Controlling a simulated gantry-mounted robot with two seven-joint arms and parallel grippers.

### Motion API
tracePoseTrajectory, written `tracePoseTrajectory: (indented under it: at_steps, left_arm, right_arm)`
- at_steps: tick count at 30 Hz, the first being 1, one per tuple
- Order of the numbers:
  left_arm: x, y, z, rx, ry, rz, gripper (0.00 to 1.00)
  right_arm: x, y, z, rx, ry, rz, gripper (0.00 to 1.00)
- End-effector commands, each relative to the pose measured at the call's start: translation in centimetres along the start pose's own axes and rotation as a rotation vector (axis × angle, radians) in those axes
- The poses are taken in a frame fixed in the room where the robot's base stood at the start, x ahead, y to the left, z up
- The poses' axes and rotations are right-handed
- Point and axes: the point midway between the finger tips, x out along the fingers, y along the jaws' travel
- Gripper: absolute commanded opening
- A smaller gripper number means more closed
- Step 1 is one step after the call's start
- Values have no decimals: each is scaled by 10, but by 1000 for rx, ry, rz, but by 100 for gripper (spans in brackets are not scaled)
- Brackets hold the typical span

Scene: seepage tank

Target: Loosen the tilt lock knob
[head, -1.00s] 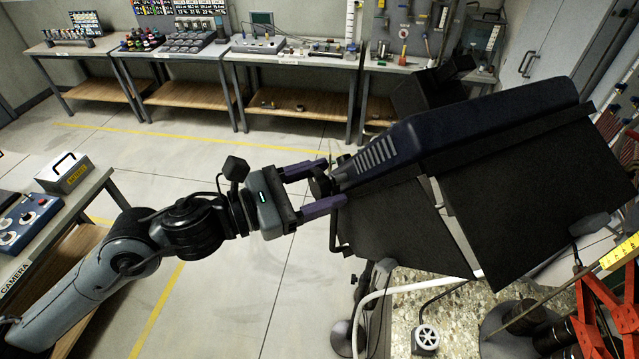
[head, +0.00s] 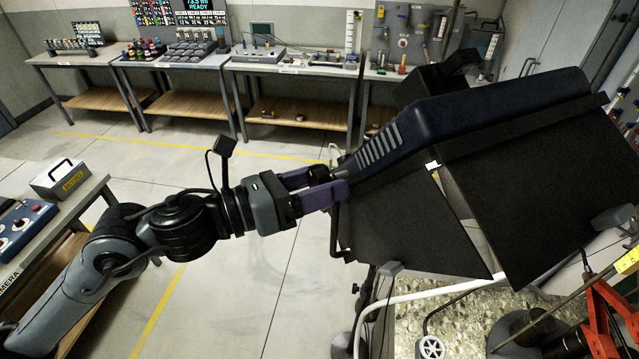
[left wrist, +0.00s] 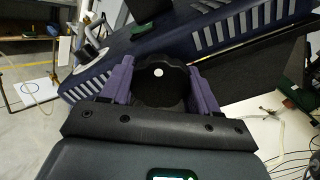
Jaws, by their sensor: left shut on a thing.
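The tilt lock knob (left wrist: 160,88) is black and scalloped, with a white dot on its face. It sits at the side of the dark blue, ribbed housing of a large lamp-like unit (head: 480,122) with black flaps. My left gripper (head: 331,183) reaches it from the left, and its purple fingers are shut on the knob. In the left wrist view the fingers (left wrist: 161,82) stand on both sides of the knob. In the head view the fingers and wrist mostly hide the knob. My right gripper is not in view.
A black bracket (head: 336,232) hangs just below the fingers. A white bent tube (head: 400,302) and a gravel bed (head: 455,325) lie lower down. A side table (head: 85,205) with a metal box stands at the left. The floor between is open.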

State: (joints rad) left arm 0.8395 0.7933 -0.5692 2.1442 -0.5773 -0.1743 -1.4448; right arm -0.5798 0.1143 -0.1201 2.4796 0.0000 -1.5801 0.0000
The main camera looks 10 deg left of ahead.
Motion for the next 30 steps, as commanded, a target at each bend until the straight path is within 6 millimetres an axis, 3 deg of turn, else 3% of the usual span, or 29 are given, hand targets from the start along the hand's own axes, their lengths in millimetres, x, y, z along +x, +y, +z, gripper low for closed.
tracePoseTrajectory:
  at_steps: [16, 17, 21, 30]
  left_arm:
    - [0, 2, -5, -38, 10, 4, 30]
    - [0, 2, -5, -38, 10, 4, 62]
    - [0, 1, -4, -37, 8, 3, 83]
    - [0, 1, -2, -35, 4, 1, 84]
  right_arm:
    - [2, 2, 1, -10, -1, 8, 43]
    - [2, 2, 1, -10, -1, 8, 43]
    - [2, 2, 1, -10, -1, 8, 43]
    - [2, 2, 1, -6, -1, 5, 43]
